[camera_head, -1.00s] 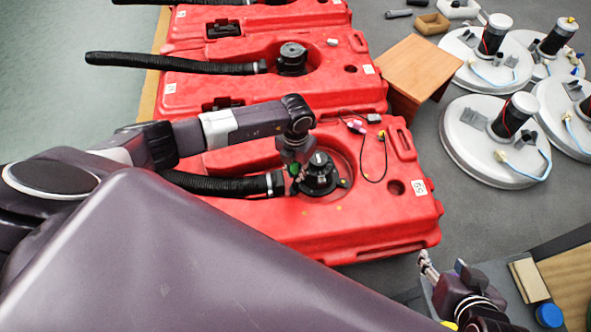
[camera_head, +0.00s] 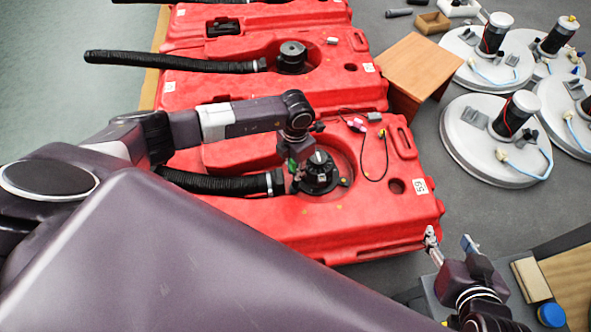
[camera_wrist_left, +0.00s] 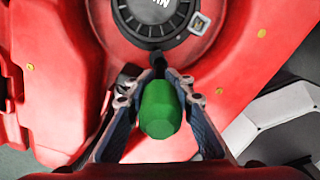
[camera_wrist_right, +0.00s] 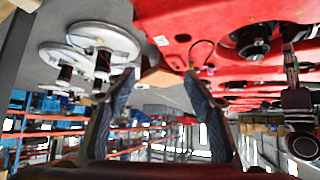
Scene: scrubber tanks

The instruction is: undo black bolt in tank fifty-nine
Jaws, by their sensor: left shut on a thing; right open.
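The red tank (camera_head: 400,215) labelled 59 carries a round black motor unit (camera_head: 320,170) in its recess, with a black hose (camera_head: 225,183) at its left. My left gripper (camera_head: 293,172) is at the left side of that unit. In the left wrist view my left gripper (camera_wrist_left: 160,115) is shut on a green-handled tool (camera_wrist_left: 160,108), pointing towards the black unit's (camera_wrist_left: 155,18) lower rim. The black bolt is not clearly distinguishable there; the tool and dark fittings cover that spot. My right gripper (camera_head: 450,243) is open and empty, near the tank's front right corner.
More red tanks (camera_head: 270,85) lie behind. A wooden box (camera_head: 415,65) stands at their right. Round white scrubber bases (camera_head: 470,155) with motors fill the right floor. A blue lid (camera_head: 550,315) and a tan block (camera_head: 530,281) lie at lower right.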

